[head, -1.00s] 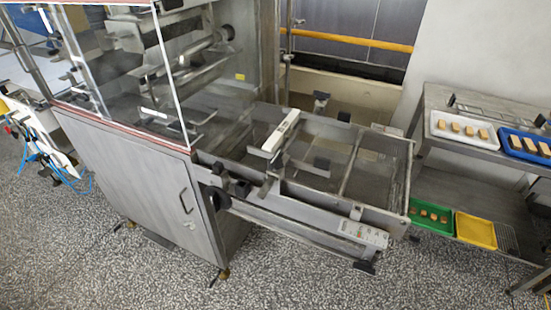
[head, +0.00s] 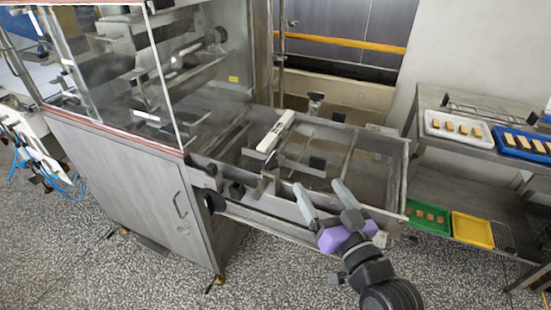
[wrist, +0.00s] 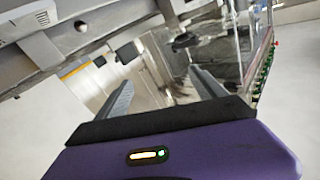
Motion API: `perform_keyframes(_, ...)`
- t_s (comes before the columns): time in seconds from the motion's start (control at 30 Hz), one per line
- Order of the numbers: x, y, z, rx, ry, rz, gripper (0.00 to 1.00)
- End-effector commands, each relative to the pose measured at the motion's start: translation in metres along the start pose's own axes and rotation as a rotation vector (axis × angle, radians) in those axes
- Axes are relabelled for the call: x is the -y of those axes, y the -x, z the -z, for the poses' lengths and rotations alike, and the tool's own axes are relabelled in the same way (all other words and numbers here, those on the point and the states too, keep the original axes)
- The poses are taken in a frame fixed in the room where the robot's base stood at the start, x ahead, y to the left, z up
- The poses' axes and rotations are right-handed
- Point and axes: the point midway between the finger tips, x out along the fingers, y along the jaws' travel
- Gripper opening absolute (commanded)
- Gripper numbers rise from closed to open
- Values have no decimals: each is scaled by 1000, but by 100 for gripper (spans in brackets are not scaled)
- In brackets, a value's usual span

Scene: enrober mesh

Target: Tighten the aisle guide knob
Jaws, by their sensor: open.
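Several black knobs show around the outfeed frame (head: 355,205) in the head view; I cannot tell for sure which is the aisle guide knob. One black knob (head: 237,190) is on the near side rail, beside a larger black one (head: 214,202). Others sit by the guide bars, such as the knob (head: 317,162) inside the frame. A white-topped guide bar (head: 276,131) lies over the mesh. My gripper (head: 316,188) is open and empty above the frame's near edge, right of the near-side knobs. In the wrist view its two fingers (wrist: 158,82) are apart with nothing between.
The enrober cabinet (head: 130,190) with its clear hood (head: 115,75) stands at left. At right, a metal rack holds a white tray (head: 428,130) and a blue tray (head: 500,146), with a green tray (head: 408,220) and a yellow tray (head: 490,240) below. Speckled floor in front is clear.

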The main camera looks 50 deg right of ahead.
Motion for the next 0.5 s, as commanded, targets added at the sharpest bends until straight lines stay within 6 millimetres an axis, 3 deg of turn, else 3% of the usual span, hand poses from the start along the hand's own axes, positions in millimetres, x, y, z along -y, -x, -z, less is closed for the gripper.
perform_keyframes(0.03, -10, -20, 8, -9, -10, -10, 80)
perform_keyframes(0.2, -34, -73, 31, 15, -28, 7, 80)
perform_keyframes(0.4, -50, -122, 66, 80, 3, 106, 80)
perform_keyframes(0.5, -51, -138, 83, 133, 50, 196, 80)
